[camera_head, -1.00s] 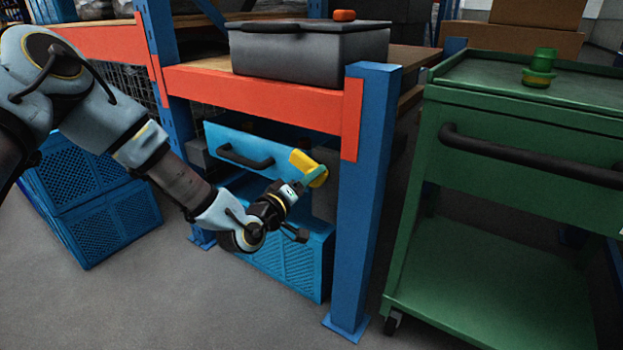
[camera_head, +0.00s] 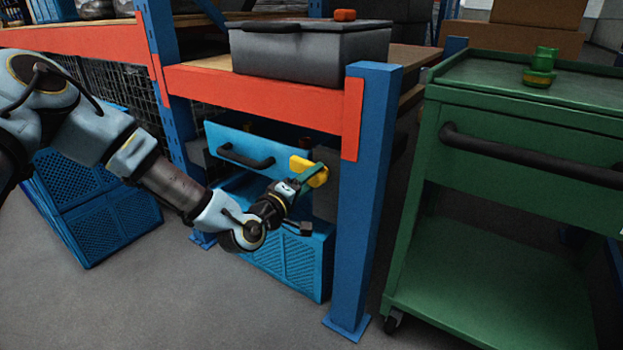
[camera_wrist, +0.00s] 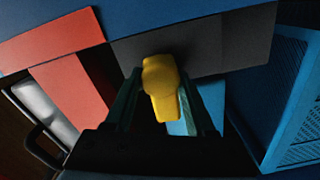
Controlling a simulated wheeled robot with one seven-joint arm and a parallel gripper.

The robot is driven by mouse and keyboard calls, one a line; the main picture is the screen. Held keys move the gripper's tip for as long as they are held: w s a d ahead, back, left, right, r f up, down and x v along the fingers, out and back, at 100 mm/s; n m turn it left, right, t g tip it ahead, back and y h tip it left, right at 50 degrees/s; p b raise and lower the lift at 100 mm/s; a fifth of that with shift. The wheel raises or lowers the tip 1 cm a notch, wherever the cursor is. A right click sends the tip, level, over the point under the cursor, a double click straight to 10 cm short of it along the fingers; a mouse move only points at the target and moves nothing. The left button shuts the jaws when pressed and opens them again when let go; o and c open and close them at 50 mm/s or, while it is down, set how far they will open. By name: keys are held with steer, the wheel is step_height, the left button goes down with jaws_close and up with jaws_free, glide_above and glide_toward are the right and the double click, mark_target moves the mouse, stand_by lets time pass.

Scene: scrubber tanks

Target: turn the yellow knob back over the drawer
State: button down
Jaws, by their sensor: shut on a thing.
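The yellow knob (camera_head: 311,170) sits at the right end of the blue drawer front (camera_head: 233,140), under the orange shelf beam. My gripper (camera_head: 313,176) reaches it from below left and is shut on it. In the wrist view the knob (camera_wrist: 160,85) lies between the two dark green fingers of my gripper (camera_wrist: 160,100). Its narrow part points down in that view. The drawer has a black bar handle (camera_head: 246,158) left of the knob. The fingers hide part of the knob in the head view.
A blue rack post (camera_head: 367,200) stands close to the right of the knob. A blue crate (camera_head: 300,260) sits below the drawer. A green cart (camera_head: 500,210) stands at the right, and a grey bin (camera_head: 305,55) rests on the shelf above.

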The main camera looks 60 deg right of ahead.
steer(key=shift+c, duration=1.2)
jaws_free()
steer(key=a, duration=1)
steer(key=shift+w+a+p, duration=0.35)
steer(key=shift+a+p, duration=0.05)
steer(key=shift+p, duration=0.05)
